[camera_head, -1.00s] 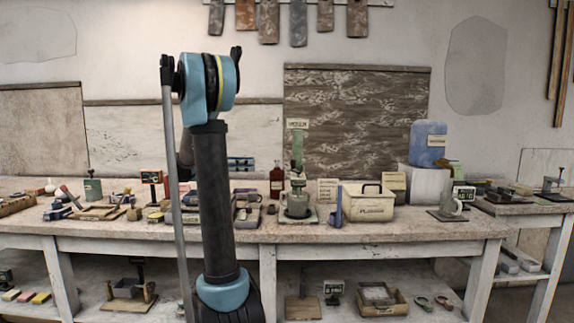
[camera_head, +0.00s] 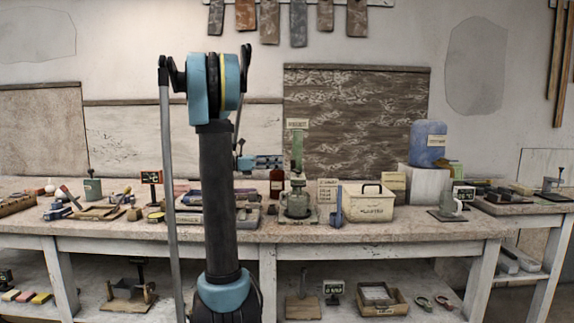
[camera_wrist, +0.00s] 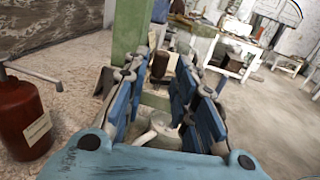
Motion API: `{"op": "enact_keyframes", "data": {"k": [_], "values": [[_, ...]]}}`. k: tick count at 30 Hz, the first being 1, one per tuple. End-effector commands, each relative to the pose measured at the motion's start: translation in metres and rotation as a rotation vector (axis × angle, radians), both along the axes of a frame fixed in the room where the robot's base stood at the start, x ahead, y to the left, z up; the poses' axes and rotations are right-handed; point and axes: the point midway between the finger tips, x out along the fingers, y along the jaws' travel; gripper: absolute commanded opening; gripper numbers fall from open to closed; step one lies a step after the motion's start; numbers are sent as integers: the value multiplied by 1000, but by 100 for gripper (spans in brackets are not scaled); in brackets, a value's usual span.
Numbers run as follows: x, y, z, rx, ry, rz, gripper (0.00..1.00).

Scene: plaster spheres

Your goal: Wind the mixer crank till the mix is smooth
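My gripper (camera_head: 281,161) points right, at the left side of the column and above the bowl. In the wrist view my gripper (camera_wrist: 160,74) has its blue fingers spread. A dark brown, knob-like piece (camera_wrist: 159,64) shows between the fingertips, with no clear contact; I cannot tell if it is the crank's grip. The green column (camera_wrist: 131,30) is just beyond the left finger. The pale bowl (camera_wrist: 158,130) shows below, partly hidden. The mix is not visible.
A brown bottle (camera_wrist: 22,118) with a spout stands close to the left of my gripper, also seen in the head view (camera_head: 276,186). Right of the mixer are a blue upright piece (camera_head: 338,207) and a cream box (camera_head: 368,204). Tools crowd the bench's left.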

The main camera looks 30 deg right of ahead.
Motion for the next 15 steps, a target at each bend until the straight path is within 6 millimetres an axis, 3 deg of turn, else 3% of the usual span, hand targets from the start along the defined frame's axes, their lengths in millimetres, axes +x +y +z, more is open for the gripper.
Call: {"op": "enact_keyframes", "data": {"k": [6, 15], "values": [[-12, -31, 0, 0, 0, -3, 25], [-19, -50, 0, 0, 0, 0, 25]]}}
